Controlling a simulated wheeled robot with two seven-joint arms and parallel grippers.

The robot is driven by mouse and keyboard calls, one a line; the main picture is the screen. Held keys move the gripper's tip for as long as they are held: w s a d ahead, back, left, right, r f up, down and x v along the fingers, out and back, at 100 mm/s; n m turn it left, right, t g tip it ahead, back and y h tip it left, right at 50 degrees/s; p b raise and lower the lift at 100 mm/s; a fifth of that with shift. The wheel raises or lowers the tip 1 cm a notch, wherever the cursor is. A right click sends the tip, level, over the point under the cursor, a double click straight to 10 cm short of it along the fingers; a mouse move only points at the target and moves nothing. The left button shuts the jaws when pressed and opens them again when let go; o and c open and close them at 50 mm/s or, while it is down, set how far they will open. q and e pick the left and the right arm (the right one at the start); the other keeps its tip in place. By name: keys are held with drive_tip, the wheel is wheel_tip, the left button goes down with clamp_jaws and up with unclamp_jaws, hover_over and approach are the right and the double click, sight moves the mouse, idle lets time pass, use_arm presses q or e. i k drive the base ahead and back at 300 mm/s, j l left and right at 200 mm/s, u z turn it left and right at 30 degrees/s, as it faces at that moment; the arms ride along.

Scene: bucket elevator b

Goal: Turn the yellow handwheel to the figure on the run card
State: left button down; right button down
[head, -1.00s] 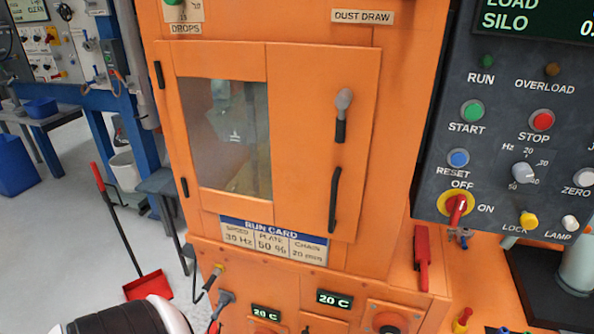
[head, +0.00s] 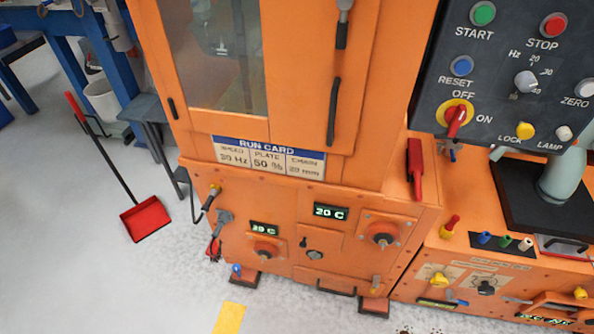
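The run card (head: 268,157) is fixed on the orange cabinet below its window door. It reads speed 30 Hz, plate 50 % and chain what looks like 20 mm. A small yellow knob or wheel (head: 438,280) sits beside a pale label on the low orange unit at the lower right. Another yellow knob (head: 580,293) is near the right edge. I cannot tell whether either is the yellow handwheel, and no pointer or figure is readable there. Neither of my grippers is in view.
The dark control panel (head: 490,75) has a red switch handle on a yellow plate and a yellow lock knob. A red dustpan (head: 146,218) stands on the floor at left, where the floor is mostly clear.

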sight(439, 281)
drive_tip(key=l, duration=0.75)
drive_tip(key=k+l+u, duration=0.1)
drive_tip(key=l, duration=0.65)
